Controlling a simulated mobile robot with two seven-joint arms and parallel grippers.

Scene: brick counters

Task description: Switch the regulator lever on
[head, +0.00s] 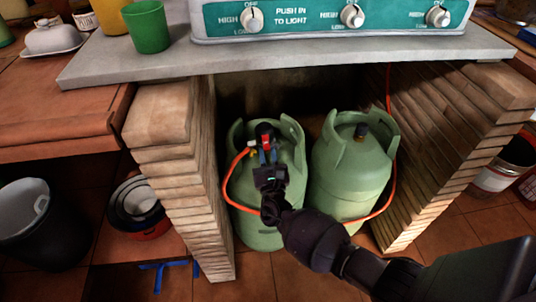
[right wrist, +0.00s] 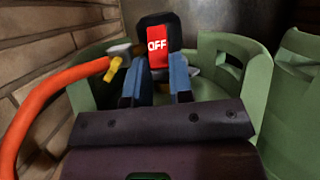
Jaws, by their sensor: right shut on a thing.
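The regulator (head: 265,135) sits on top of the left green gas bottle (head: 262,229), under the counter. Its red lever (right wrist: 158,48) shows the word OFF in the right wrist view and stands upright against a black part. My right gripper (head: 268,158) reaches in from the lower right. Its two blue fingers (right wrist: 158,78) are shut on the regulator lever, one on each side of its lower part. An orange hose (right wrist: 55,95) with a yellow fitting joins the regulator on the left. My left gripper is not in view.
A second green gas bottle (head: 353,165) stands close on the right. Brick walls (head: 180,170) flank the niche on both sides. A grey counter (head: 300,53) with a stove (head: 345,20) lies above. A dark bin (head: 38,222) stands at the left.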

